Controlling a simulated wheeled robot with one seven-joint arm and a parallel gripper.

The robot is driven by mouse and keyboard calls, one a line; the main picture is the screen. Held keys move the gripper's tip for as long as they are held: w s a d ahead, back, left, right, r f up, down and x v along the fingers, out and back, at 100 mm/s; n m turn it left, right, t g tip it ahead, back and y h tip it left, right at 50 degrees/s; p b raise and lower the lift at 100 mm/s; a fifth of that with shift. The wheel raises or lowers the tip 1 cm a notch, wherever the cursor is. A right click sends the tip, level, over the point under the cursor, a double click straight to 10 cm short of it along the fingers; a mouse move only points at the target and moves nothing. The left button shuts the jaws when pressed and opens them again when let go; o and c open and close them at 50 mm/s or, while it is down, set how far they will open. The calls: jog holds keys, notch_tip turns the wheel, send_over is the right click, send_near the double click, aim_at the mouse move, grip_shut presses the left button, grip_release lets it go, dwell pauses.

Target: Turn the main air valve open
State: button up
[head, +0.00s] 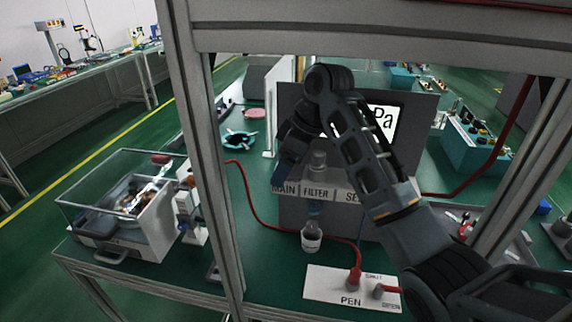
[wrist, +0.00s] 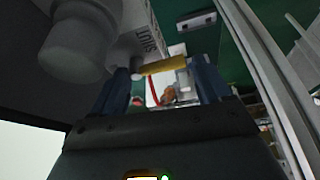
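The main air valve shows in the wrist view as a yellow lever (wrist: 163,66) lying crosswise at the fingertips. My gripper (wrist: 163,72) has its two blue fingers apart, one near each end of the lever. I cannot tell whether they touch it. In the head view my dark gripper (head: 284,172) points down in front of the grey cabinet, just above the label strip (head: 316,193), where part of the word MAIN is readable. The valve is hidden there behind my gripper and arm.
A filter with a clear bowl (head: 311,239) hangs just right of the gripper. A red hose (head: 243,184) runs to a white plate (head: 335,286) on the bench. A metal frame post (head: 208,150) stands left of my arm. A clear-lidded box (head: 123,207) sits farther left.

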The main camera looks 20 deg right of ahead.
jog(key=c, duration=0.5)
dwell(1.3)
jog(key=o, duration=0.8)
jog(key=shift+c, duration=0.2)
jog(key=v, duration=0.8)
